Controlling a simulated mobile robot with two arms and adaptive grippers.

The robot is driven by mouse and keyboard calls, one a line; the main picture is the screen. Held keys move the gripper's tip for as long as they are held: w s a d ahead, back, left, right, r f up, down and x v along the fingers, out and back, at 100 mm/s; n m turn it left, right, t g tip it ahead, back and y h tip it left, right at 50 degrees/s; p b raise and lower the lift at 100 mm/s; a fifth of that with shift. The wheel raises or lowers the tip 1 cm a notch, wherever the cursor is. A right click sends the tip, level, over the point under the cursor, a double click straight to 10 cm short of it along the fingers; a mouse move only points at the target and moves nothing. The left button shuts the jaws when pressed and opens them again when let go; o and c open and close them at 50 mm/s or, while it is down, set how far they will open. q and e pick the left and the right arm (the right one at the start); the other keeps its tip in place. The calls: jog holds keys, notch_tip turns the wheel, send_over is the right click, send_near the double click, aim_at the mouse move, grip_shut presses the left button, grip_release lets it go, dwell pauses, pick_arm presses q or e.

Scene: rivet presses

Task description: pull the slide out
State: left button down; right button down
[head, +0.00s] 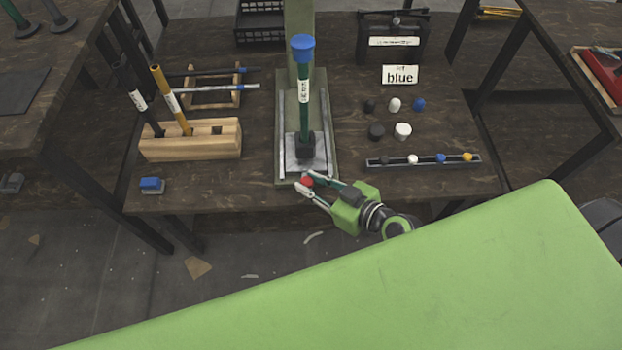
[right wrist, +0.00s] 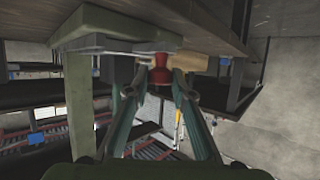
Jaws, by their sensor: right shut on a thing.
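The rivet press stands upright on the table, with a green column (head: 304,95) under a blue cap and a dark block at its foot. The metal slide (head: 318,165) lies in the press base (head: 282,130), under that block. A red knob (head: 307,182) sits at the front edge of the slide. My right gripper (head: 305,184) is shut on the red knob, which also shows between the fingers in the right wrist view (right wrist: 160,72). My left gripper is in neither view.
A wooden block (head: 190,140) holding two rods stands left of the press. A blue-topped piece (head: 151,185) lies near the front edge. On the right are loose caps (head: 394,104), a strip with caps (head: 425,161) and a "blue" card (head: 400,75).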

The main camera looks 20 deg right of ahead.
jog(key=shift+s+a+f, duration=0.1)
jog(key=shift+s+a, duration=0.05)
jog(key=shift+s, duration=0.05)
jog(key=c, duration=1.8)
grip_release()
jog(key=shift+o, duration=0.2)
jog(key=shift+s, duration=0.15)
jog(key=v, duration=1.2)
